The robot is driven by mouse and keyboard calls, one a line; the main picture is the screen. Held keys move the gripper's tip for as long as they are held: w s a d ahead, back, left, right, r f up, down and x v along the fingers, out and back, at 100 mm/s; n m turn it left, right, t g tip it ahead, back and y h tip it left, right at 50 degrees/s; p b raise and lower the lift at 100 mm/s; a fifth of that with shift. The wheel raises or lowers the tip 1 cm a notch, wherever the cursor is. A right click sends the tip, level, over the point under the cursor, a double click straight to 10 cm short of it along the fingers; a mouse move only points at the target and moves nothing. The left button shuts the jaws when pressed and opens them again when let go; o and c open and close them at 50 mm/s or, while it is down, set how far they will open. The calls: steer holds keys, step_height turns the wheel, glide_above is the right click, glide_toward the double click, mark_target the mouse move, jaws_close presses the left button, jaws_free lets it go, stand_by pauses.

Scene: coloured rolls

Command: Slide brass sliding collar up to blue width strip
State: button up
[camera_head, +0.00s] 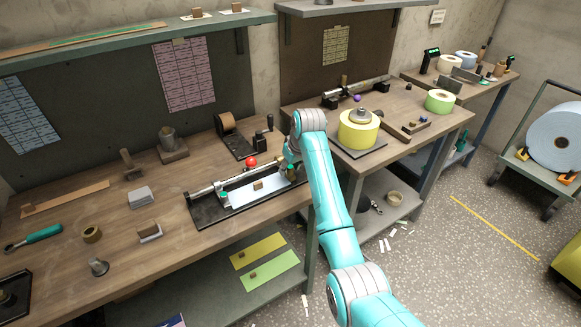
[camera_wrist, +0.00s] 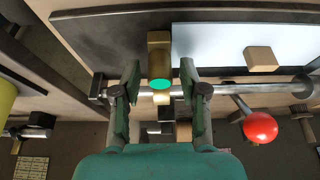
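The brass sliding collar (camera_wrist: 158,50) sits on a metal rod in the wrist view, with a green-topped knob facing me. The pale blue width strip (camera_wrist: 215,55) lies just to its right; a narrow gap or contact between them I cannot tell. The strip also shows in the head view (camera_head: 238,194), lying on a dark tray in front of the rod. My gripper (camera_wrist: 160,80) is open, with one finger on each side of the collar and visible space on both sides. In the head view my gripper (camera_head: 291,156) is at the rod's right end and hides much of the collar.
A small tan block (camera_wrist: 262,59) lies on the strip. A red ball knob (camera_wrist: 260,127) on a lever stands beside the rod, to the right of my gripper. A tape dispenser (camera_head: 236,136) stands behind the fixture. A yellow roll (camera_head: 358,131) is on the right-hand bench.

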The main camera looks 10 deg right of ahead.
steer(key=shift+r, duration=0.1)
steer(key=v, duration=1.1)
steer(key=shift+s+r, duration=0.25)
steer(key=shift+r, duration=0.1)
